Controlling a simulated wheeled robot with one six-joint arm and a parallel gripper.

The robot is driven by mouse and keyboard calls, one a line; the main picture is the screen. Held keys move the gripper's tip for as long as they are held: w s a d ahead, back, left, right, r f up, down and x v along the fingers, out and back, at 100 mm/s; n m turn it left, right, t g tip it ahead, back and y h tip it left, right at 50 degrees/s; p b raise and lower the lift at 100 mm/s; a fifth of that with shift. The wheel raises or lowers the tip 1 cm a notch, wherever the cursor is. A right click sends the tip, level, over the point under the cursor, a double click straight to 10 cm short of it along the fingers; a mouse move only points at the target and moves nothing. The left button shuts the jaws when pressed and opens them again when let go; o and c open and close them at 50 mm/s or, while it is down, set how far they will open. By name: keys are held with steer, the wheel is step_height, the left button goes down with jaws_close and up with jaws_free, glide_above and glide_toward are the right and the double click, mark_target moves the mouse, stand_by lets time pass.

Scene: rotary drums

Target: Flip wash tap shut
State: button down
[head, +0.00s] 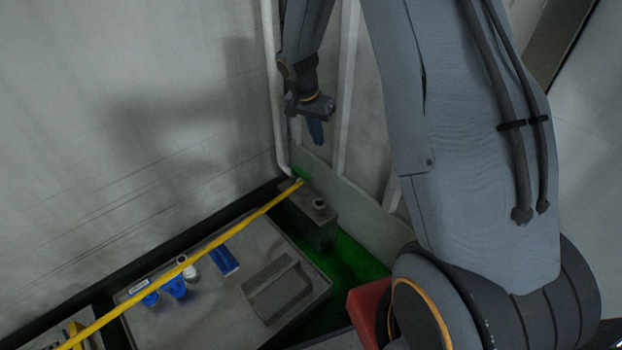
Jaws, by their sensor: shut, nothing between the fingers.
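My gripper (316,133) hangs at the upper middle, in front of the pale wall and close to the white vertical pipes. Its dark blue fingers point down and are shut, with nothing between them. No part is clearly recognisable as the wash tap. Small blue fittings (173,287) stand at the left of a grey bench top, beside a white label (138,286). A round pale metal fitting (188,269) is just behind them. My gripper is well above and to the right of these parts, apart from them.
The grey bench (215,305) carries a blue block (224,261) and a recessed grey plate (277,288). A yellow bar (205,248) crosses diagonally above it. A grey box with a round cap (318,204), green floor (350,258) and a red block (367,312) lie right. White pipes (347,90) run vertically.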

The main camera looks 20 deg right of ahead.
mark_target(301, 174)
steer(key=w+d+f+m+b, duration=0.2)
steer(key=w+f+b, duration=0.3)
steer(key=f, duration=0.8)
steer(key=w+m, duration=0.1)
steer(key=w, duration=0.2)
steer(key=shift+w+d+h, duration=0.15)
steer(key=shift+w+h, duration=0.25)
step_height(301, 174, down, 9)
steer(key=b, duration=0.3)
steer(key=shift+s+a+f, duration=0.15)
steer(key=shift+a, duration=0.15)
steer(key=shift+m, duration=0.4)
